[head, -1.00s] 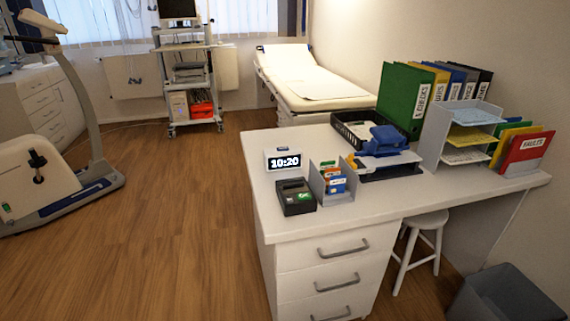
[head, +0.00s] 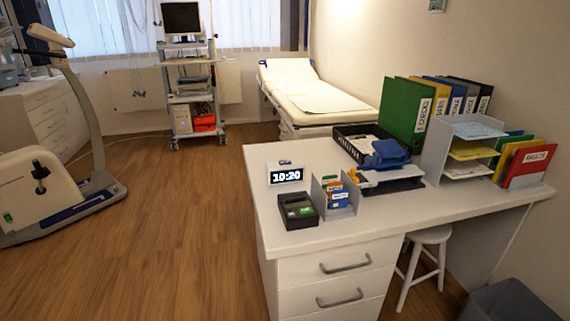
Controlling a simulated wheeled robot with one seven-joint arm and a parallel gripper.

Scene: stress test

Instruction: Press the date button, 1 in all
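A small white clock (head: 286,175) with a dark display reading 10:20 stands near the left end of the white desk (head: 400,212). A small raised part shows on its top. Any label on that part is too small to read. A black device (head: 297,211) with a small screen and a green mark lies in front of the clock, near the desk's front left corner. No button marked as a date button can be made out. My gripper is not in view.
A card holder (head: 335,196) stands right of the clock. A blue hole punch (head: 387,155), black trays, binders (head: 406,118) and a paper rack (head: 460,150) fill the desk's back and right. A white stool (head: 427,262) and grey bin (head: 508,302) stand below. The wood floor (head: 160,230) left of the desk is clear.

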